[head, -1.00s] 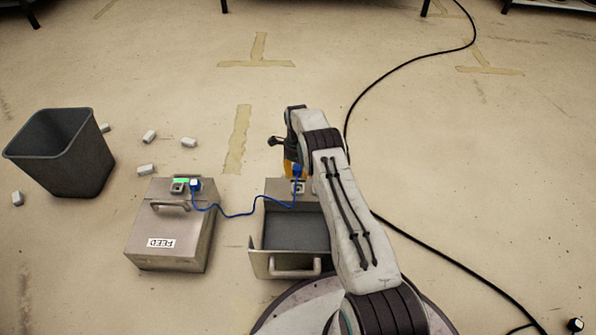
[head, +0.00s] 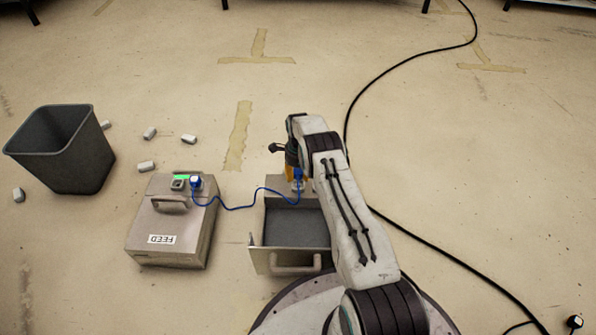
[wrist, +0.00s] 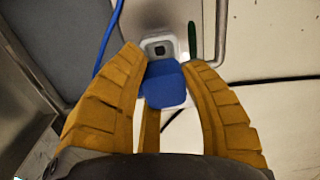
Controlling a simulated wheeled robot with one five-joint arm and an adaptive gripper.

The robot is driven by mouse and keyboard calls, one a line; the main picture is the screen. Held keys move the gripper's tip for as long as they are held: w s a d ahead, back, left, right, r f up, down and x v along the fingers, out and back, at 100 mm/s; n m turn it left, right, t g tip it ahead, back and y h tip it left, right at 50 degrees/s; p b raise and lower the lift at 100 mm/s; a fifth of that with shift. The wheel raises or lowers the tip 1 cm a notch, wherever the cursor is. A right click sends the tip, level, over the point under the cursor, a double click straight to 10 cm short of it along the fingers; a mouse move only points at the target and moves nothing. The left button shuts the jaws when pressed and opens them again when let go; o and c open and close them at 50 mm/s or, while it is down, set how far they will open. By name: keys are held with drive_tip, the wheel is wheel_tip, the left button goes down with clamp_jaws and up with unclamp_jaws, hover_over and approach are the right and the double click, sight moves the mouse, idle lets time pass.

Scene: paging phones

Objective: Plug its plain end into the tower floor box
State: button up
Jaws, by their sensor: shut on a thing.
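My gripper (wrist: 161,100) is shut on a blue plug (wrist: 165,84), which also shows in the head view (head: 298,174). The plug is right at a pale socket (wrist: 158,47) with a dark square opening, at the back edge of the open metal floor box (head: 257,261). I cannot tell whether the plug is seated or only close over the socket. A thin blue cable (head: 239,207) runs from it to a white-and-blue plug (head: 195,181) on the closed box labelled FEED (head: 143,223). No label shows on the open box.
The FEED box has a lit green strip (head: 181,176); a dark green strip (wrist: 192,42) sits beside the other socket. A dark bin (head: 75,165) and several small white blocks (head: 147,167) lie left. A black cable (head: 375,82) crosses the floor right.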

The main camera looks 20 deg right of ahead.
sight(298, 188)
drive_tip(key=shift+f+n, duration=0.5)
drive_tip(key=shift+f, duration=1.35)
drive_tip(key=shift+s+f, duration=0.15)
drive_tip(key=shift+f, duration=0.6)
drive_tip(key=o, duration=1.2)
drive_tip(key=shift+f, duration=0.1)
drive_tip(key=shift+r, duration=0.2)
drive_tip(key=shift+r, duration=0.45)
drive_tip(key=r, duration=1.1)
drive_tip(key=shift+s+a, duration=0.1)
drive_tip(key=shift+s, duration=0.25)
